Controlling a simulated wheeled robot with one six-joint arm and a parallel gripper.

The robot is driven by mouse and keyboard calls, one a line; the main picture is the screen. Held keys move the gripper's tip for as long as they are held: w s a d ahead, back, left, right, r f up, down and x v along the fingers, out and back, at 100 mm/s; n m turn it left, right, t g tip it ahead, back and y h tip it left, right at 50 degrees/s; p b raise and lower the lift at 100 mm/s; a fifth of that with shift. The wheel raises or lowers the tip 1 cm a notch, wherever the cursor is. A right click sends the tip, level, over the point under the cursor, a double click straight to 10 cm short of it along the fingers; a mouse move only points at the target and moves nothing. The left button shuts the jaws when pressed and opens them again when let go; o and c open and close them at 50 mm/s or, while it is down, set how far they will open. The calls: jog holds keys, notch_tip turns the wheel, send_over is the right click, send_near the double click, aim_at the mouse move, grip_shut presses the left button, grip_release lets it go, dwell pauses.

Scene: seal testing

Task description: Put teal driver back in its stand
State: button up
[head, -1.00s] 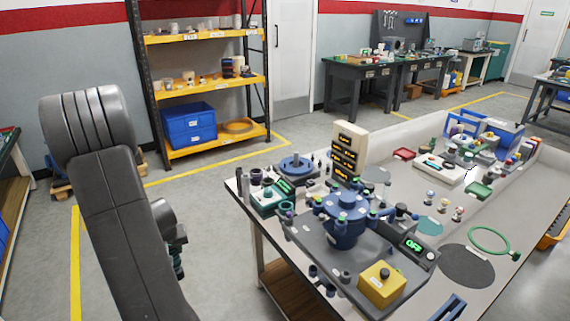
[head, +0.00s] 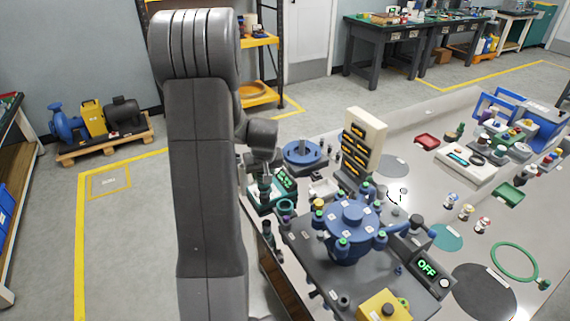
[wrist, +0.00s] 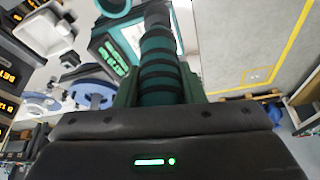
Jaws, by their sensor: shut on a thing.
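The teal driver (wrist: 160,68) shows in the wrist view as a dark teal, ribbed handle with a grey end pointing away from the camera. My gripper (wrist: 158,98) is shut on it. In the head view my gripper (head: 264,168) is at the bench's left edge, over or just in front of a teal unit (head: 262,199) with a green display and a teal ring. This unit also shows in the wrist view (wrist: 112,52), just beyond the driver. I cannot tell whether it is the driver's stand, or whether the driver touches it. My arm hides part of that corner.
A blue round fixture (head: 303,153) and a cream tower with orange displays (head: 362,140) stand close to my gripper. A blue multi-armed fixture (head: 350,232) stands on the grey plate in front. Open floor lies left of the bench.

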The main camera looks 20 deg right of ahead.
jog(key=s+d+f+b, duration=0.1)
jog(key=s+d+f, duration=0.1)
jog(key=d, duration=0.4)
jog(key=shift+s+d, duration=0.15)
jog(key=shift+s, duration=0.35)
jog(key=shift+b, duration=0.5)
dwell(0.4)
jog(key=shift+f, duration=0.15)
dwell(0.4)
jog(key=shift+f+b, duration=0.45)
jog(key=shift+b, duration=0.25)
jog(key=shift+f+b, duration=0.75)
jog(key=shift+b, duration=0.35)
dwell(1.4)
jog(key=o, duration=1.2)
jog(key=shift+c, duration=0.2)
jog(key=shift+s, duration=0.1)
